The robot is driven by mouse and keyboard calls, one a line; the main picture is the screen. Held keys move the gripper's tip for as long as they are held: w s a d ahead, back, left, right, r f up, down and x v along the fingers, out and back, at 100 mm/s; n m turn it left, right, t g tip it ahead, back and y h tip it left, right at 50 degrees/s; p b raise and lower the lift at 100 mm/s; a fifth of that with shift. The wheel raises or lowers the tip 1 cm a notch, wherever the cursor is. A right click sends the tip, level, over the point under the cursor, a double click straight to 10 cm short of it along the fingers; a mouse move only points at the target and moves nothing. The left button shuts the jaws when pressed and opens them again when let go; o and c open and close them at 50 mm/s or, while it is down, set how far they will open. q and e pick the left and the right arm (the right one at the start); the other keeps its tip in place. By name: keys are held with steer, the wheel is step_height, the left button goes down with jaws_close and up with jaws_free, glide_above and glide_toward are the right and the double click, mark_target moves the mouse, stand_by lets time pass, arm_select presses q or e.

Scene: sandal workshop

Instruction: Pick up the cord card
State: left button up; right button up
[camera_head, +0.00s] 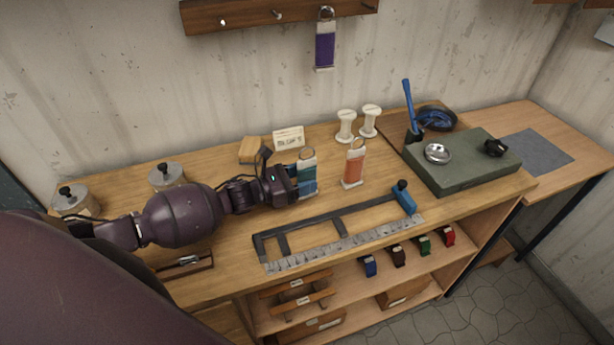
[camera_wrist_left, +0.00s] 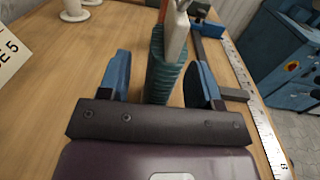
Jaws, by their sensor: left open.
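A teal cord card (camera_head: 309,184) stands upright on the wooden bench, with a pale top and a ring. My left gripper (camera_head: 291,183) is right beside it and partly hides it. In the left wrist view my left gripper (camera_wrist_left: 163,78) is open. The teal cord card (camera_wrist_left: 164,82) stands between its two blue fingers, with a gap visible on each side. An orange cord card (camera_head: 354,168) stands to the right on the bench. A purple cord card (camera_head: 325,46) hangs from a wall peg. My right gripper is not in view.
A black frame with a blue end block (camera_head: 406,199) and a ruler strip (camera_head: 345,246) lies along the front of the bench. White spools (camera_head: 346,127) and a small sign (camera_head: 289,137) stand behind. A green slab (camera_head: 462,166) is at right.

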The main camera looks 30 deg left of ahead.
arm_select(q)
steer(key=shift+w+d, duration=0.35)
steer(key=shift+w, duration=0.05)
steer(key=shift+c, duration=0.4)
steer(key=c, duration=0.9)
steer(key=shift+c, duration=0.2)
step_height(320, 180, up, 20)
